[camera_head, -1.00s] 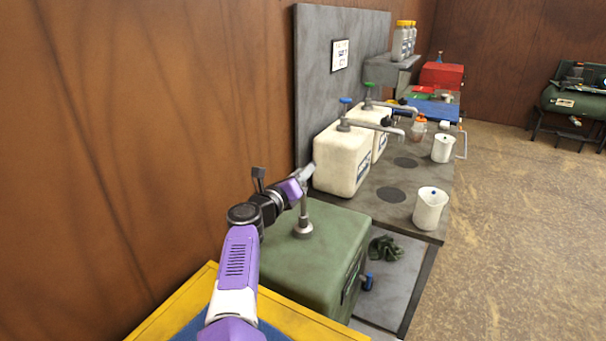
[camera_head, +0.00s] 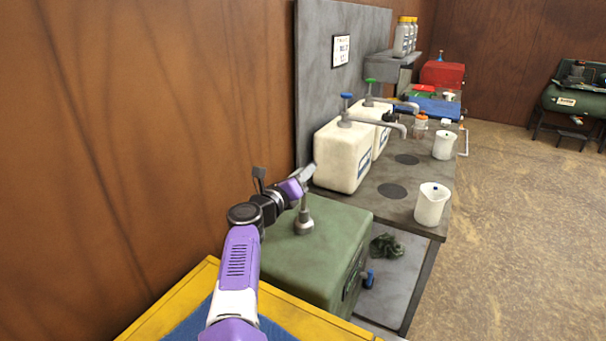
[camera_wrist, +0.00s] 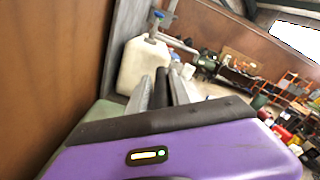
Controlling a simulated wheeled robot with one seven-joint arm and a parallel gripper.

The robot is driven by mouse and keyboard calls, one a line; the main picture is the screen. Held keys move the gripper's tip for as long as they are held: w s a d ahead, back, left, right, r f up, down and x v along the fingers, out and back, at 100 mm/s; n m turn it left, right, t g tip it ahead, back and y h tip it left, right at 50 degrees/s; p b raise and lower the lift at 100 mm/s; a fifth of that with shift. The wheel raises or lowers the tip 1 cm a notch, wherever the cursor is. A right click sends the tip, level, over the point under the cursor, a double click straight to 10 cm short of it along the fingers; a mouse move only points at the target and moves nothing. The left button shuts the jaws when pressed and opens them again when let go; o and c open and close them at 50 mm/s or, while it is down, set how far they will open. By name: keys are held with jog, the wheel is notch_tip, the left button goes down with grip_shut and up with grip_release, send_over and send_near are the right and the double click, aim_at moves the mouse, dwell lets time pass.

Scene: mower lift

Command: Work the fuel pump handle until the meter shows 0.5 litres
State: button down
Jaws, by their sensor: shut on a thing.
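A green fuel tank (camera_head: 318,255) stands in front of me with a metal pump (camera_head: 304,222) upright on its top. My gripper (camera_head: 305,178) is at the upper end of the pump, above the tank. In the wrist view its two grey fingers (camera_wrist: 163,88) are closed around a dark bar, the pump handle (camera_wrist: 162,78). The exact contact is hard to see in the head view, where the gripper covers the handle. No meter reading can be read in these frames.
A white panel (camera_head: 341,51) with small unreadable print is on the grey board. White canisters (camera_head: 343,158) with pumps and white jugs (camera_head: 432,205) stand on the grey bench (camera_head: 400,218) beyond the tank. A brown wall is close on the left. Open floor (camera_head: 515,230) lies right.

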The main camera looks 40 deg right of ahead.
aim_at(302, 211)
jog(key=f+b, duration=0.2)
jog(key=f, duration=0.1)
jog(key=f+b, duration=0.5)
jog(key=shift+s+d+f, duration=0.3)
jog(key=shift+s+f, duration=0.05)
jog(key=shift+f, duration=0.05)
jog(key=c, duration=1.3)
grip_release()
jog(key=shift+w+a, duration=0.1)
jog(key=shift+r, duration=0.1)
jog(key=shift+a, duration=0.55)
jog(key=b+v, duration=0.1)
jog(key=v, duration=0.5)
jog(key=shift+s+a, duration=0.3)
